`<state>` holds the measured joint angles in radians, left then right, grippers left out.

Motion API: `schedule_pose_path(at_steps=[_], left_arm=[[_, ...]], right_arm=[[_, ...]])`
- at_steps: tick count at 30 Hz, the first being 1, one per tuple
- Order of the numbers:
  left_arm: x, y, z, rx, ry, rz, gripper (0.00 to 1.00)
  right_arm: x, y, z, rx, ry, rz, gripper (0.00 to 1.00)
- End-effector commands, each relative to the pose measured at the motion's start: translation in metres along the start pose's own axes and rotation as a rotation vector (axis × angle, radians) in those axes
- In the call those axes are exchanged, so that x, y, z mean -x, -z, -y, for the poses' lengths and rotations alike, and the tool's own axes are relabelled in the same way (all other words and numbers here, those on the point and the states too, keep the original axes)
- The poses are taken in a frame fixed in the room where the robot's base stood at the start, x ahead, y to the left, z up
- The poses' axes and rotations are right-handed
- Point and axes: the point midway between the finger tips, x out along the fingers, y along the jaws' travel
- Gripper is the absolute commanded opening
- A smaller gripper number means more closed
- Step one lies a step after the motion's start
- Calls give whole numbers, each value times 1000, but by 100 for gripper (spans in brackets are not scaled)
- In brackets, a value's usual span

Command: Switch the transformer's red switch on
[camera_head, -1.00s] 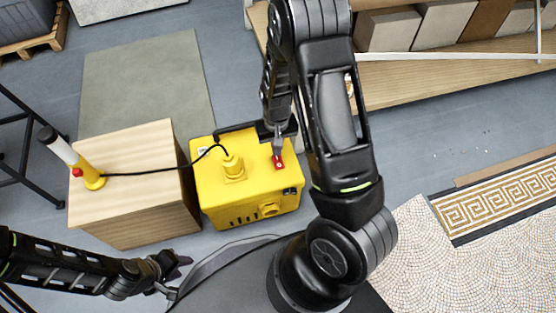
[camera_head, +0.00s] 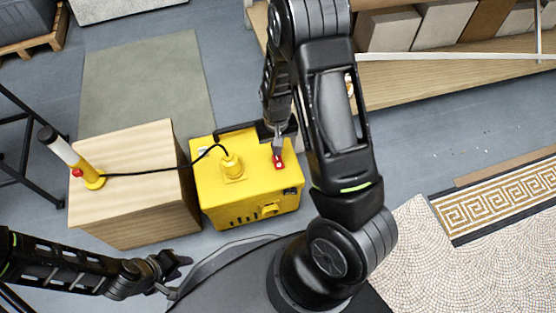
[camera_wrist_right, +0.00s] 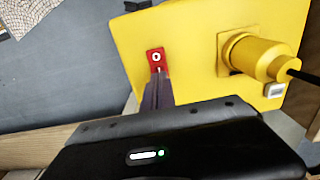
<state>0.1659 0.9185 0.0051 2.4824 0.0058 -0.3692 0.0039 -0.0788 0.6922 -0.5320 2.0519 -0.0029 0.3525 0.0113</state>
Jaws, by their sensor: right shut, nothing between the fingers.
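The yellow transformer (camera_head: 248,196) stands on the floor beside a wooden block. Its red switch (camera_head: 278,163) is on the top face, near the right side; it also shows in the right wrist view (camera_wrist_right: 156,57), with a white mark on it. My right gripper (camera_head: 277,150) is shut and empty, with its fingertips at the far edge of the switch. In the right wrist view the fingertips (camera_wrist_right: 158,76) overlap the switch's near end; I cannot tell whether they press it. My left gripper (camera_head: 178,262) is low at the left, away from the transformer; its jaws are too small to read.
A yellow plug (camera_head: 233,167) with a black cable sits on the transformer's top, left of the switch. The cable runs to a yellow and white tool (camera_head: 72,158) on the wooden block (camera_head: 130,190). A wooden shelf (camera_head: 430,78) stands behind on the right.

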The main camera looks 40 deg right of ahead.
Motion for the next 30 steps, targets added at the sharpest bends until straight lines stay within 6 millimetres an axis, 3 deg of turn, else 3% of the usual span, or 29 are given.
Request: schedule_pose_path(at_steps=[30], left_arm=[[-11,0,4,0,0,0,36]], right_arm=[[-15,0,0,0,0,0,0]])
